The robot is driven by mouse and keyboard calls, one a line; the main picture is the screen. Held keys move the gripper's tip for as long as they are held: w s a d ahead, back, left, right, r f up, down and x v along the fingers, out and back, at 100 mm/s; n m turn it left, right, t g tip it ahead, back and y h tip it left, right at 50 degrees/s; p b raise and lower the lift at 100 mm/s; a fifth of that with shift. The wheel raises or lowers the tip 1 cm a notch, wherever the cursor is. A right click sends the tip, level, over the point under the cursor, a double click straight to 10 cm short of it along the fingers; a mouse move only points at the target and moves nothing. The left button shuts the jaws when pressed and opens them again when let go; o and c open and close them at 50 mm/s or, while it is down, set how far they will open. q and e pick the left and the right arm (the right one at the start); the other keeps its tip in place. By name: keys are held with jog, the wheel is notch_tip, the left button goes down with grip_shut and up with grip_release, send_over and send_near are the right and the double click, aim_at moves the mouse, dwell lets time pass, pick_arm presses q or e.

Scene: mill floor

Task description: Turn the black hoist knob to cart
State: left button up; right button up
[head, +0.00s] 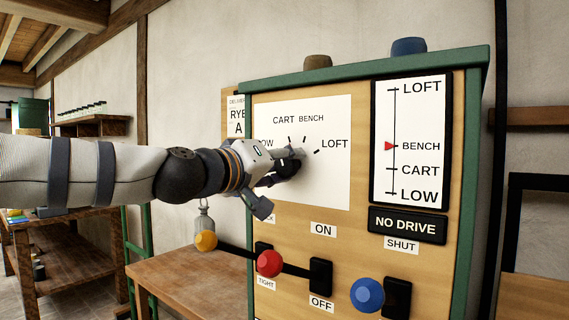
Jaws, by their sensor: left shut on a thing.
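The black hoist knob (288,169) is on a white dial plate (325,185) marked CART, BENCH and LOFT, with a label ending in OW partly hidden at left. My left gripper (284,163) is shut on the knob and covers much of it, so I cannot tell which mark the knob points to. On the scale (411,145) at the right, a red pointer (389,146) is at BENCH. My right gripper is not in view.
Below the dial are a yellow ball lever (206,240), a red ball lever (270,263) and a blue knob (367,294). A sign (407,224) reads NO DRIVE. A wooden table (185,276) stands left of the panel.

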pick_arm(q)
jog(key=o, duration=1.1)
jog(key=shift+o, duration=0.2)
jog(key=v, duration=1.2)
jog(key=shift+f, duration=0.1)
